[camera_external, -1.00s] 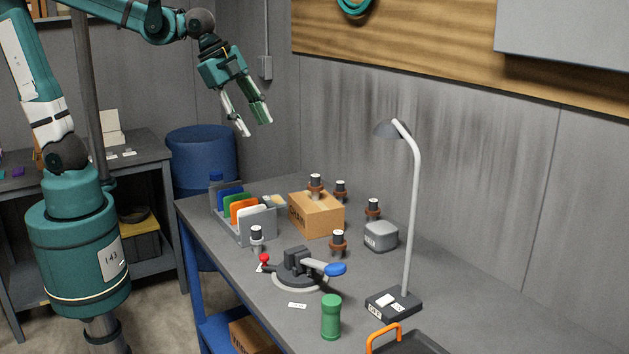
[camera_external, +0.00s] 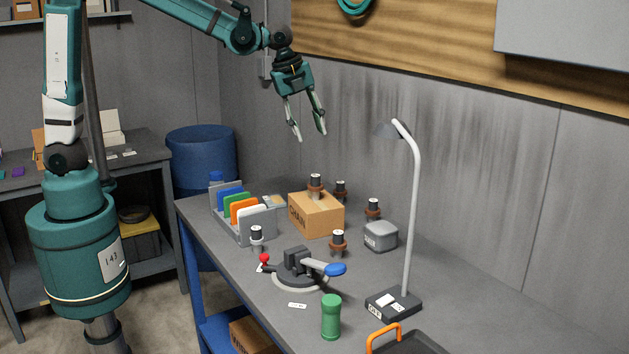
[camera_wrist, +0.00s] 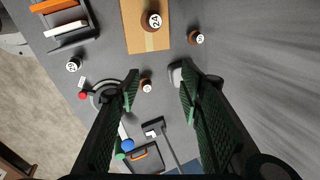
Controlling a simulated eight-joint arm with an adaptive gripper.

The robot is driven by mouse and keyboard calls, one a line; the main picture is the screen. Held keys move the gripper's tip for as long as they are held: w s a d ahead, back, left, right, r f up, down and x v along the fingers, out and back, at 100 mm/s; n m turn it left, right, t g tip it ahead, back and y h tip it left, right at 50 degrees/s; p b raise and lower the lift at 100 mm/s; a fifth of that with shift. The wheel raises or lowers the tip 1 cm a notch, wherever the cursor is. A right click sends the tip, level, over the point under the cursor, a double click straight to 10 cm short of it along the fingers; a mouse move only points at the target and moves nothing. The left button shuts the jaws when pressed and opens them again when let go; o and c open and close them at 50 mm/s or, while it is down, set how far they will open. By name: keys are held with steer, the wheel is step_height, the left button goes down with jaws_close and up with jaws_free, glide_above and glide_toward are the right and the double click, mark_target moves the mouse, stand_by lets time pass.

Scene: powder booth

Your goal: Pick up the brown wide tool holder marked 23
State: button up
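Several small tool holders with dark tops and pale round caps stand about the bench. Brown ones include one on the cardboard box (camera_external: 315,188), whose cap reads about 24 in the wrist view (camera_wrist: 152,20). Another is behind the box (camera_external: 340,191), one is right of it (camera_external: 373,209), and one is in front (camera_external: 338,243). The right one (camera_wrist: 195,37) and front one (camera_wrist: 146,86) also show in the wrist view, their marks too small to read surely. I cannot tell which is 23. My gripper (camera_external: 311,136) is open and empty, high above the bench.
A cardboard box (camera_external: 316,218) stands mid-bench, beside a rack (camera_external: 262,226) of coloured plates. A greyish holder (camera_external: 256,239) is left of a clamp-like device (camera_external: 300,268). A grey block (camera_external: 381,236), tall lamp (camera_external: 411,220) and green cylinder (camera_external: 331,317) are to the right and front.

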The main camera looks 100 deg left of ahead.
steer(key=w+a+f+m+g, duration=0.1)
steer(key=w+a+f+m, duration=0.15)
steer(key=a+f, duration=0.4)
steer(key=w+a+f+m+g, duration=0.1)
steer(key=w+a+f+m, duration=0.2)
steer(key=a, duration=0.6)
steer(key=m, duration=0.2)
glide_above(343, 182)
steer(key=d, duration=0.2)
steer(key=shift+g, duration=0.4)
steer(key=shift+a+f, duration=0.2)
steer(key=shift+f, duration=5.95)
steer(key=shift+f, duration=0.1)
steer(key=shift+a+f, duration=0.15)
steer(key=shift+f, duration=1)
steer(key=shift+f, duration=0.1)
steer(key=shift+a+f, duration=0.25)
steer(key=shift+f, duration=1)
steer(key=shift+a+f, duration=0.2)
steer(key=shift+f, duration=1.05)
steer(key=shift+c, duration=0.2)
steer(key=c, duration=1.1)
